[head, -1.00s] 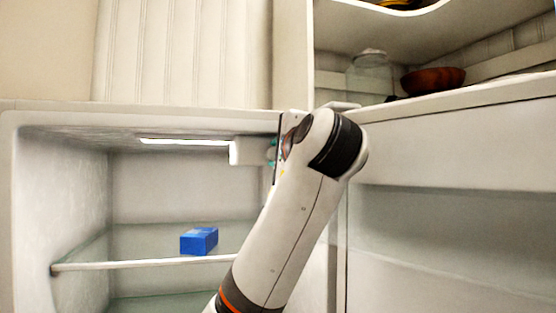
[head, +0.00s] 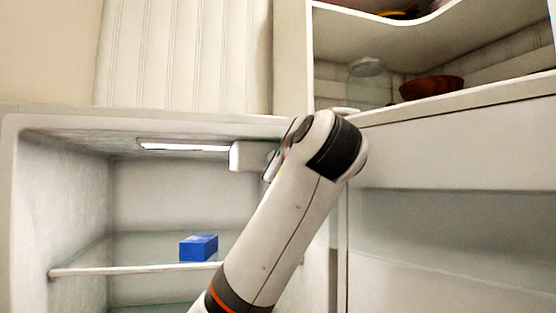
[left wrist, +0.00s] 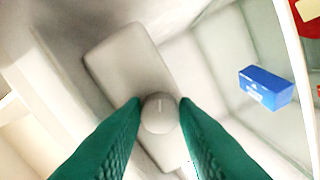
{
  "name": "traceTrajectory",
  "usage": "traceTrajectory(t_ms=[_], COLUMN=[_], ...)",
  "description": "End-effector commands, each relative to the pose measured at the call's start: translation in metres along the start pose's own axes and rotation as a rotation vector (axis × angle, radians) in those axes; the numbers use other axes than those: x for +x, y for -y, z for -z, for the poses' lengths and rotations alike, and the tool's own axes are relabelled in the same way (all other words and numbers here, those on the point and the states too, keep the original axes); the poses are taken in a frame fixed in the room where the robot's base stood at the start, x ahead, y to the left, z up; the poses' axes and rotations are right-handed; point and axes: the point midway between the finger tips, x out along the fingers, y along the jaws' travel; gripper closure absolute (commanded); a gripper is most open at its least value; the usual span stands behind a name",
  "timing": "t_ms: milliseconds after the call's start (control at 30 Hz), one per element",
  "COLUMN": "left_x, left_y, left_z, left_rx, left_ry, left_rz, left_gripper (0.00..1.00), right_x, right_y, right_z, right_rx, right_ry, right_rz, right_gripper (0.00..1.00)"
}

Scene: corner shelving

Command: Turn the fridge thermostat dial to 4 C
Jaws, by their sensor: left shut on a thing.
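The thermostat dial (left wrist: 160,113) is a round grey knob with a short pale line on its face, seen in the left wrist view. It sits on a pale rounded housing (left wrist: 125,62); this housing also shows in the head view (head: 247,155), under the fridge ceiling beside the lit strip. My left gripper (left wrist: 160,114) has its green fingers on both sides of the dial, shut on it. In the left wrist view the pale line runs nearly up and down. I cannot read any temperature marks. In the head view my wrist hides the dial. My right gripper is not in view.
A blue box (head: 198,247) stands on the fridge's glass shelf (head: 140,269), below and left of the housing. The open fridge door (head: 450,160) is to the right. A brown bowl (head: 432,87) and a glass jar (head: 367,68) are on the corner shelving.

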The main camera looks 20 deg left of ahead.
Motion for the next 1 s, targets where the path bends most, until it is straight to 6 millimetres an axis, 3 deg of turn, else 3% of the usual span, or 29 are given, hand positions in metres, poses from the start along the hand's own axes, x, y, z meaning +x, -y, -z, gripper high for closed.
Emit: traceTrajectory(t_ms=[200, 233, 333, 700, 1000], left_x=[0.0, 0.001, 0.0, -0.006, -0.064], left_y=[0.003, 0.003, 0.002, 0.002, 0.004], left_z=[-0.003, -0.003, -0.003, -0.002, -0.004], left_rx=[0.003, 0.003, 0.002, 0.0, -0.001], left_ry=[0.005, 0.005, 0.004, 0.002, 0.002], left_rz=[0.008, 0.009, 0.007, 0.002, -0.003], left_gripper=[0.96, 0.68, 0.52, 0.52, 0.52], right_x=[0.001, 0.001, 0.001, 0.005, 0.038], right_y=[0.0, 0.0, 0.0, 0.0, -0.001], right_z=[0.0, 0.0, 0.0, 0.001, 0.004], right_rx=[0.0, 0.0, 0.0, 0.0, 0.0], right_ry=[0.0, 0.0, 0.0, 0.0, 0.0], right_rz=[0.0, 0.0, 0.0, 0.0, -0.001], right_gripper=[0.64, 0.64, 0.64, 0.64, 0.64])
